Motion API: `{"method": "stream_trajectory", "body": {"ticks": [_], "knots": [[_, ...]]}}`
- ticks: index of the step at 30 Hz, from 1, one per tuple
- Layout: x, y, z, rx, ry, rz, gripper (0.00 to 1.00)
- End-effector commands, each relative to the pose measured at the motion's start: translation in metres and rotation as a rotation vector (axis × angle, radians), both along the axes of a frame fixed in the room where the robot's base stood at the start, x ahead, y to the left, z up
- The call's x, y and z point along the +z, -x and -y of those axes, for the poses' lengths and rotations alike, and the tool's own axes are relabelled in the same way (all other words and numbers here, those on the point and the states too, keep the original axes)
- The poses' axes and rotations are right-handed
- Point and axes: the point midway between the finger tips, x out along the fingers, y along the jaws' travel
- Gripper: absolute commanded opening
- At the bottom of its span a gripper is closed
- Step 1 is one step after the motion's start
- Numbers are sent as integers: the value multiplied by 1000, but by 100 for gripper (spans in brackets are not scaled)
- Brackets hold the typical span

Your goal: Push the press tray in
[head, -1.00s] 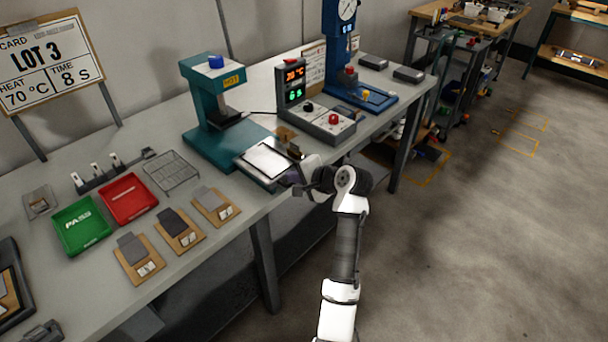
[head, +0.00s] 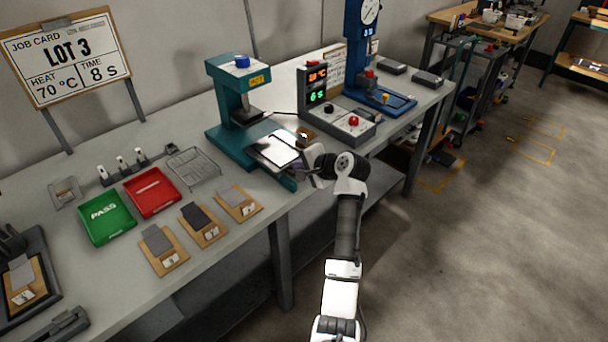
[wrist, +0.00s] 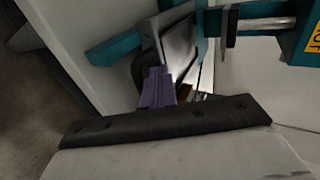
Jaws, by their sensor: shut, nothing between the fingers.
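The press (head: 228,92) is teal, with a blue knob and a HOT label, and stands on the bench. Its tray (head: 275,150), a pale plate with a dark edge, sits on the teal base and sticks out in front of the press head. My gripper (head: 306,166) is at the tray's outer end, partly hidden by my wrist. In the wrist view the purple fingers (wrist: 157,82) are shut and empty, close against the tray (wrist: 181,42); exact contact is hard to tell. Teal press parts (wrist: 255,22) lie beyond.
A control box (head: 335,118) with lit displays stands right of the press, a blue gauge press (head: 362,70) behind it. A wire rack (head: 193,167), red tray (head: 152,208), green PASS tray (head: 83,224) and several numbered boards lie left. Open floor (head: 480,250) is to the right.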

Motion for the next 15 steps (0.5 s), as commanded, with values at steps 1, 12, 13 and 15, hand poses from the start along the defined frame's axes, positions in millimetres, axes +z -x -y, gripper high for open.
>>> {"method": "stream_trajectory", "body": {"ticks": [1, 12, 13, 15], "knots": [[1, -9, -9, 6, 1, -1, 0], [-1, -64, -61, 4, 0, -2, 0], [-1, -67, -64, 4, 0, -2, 0], [-1, -73, -69, 3, 0, -1, 0]]}}
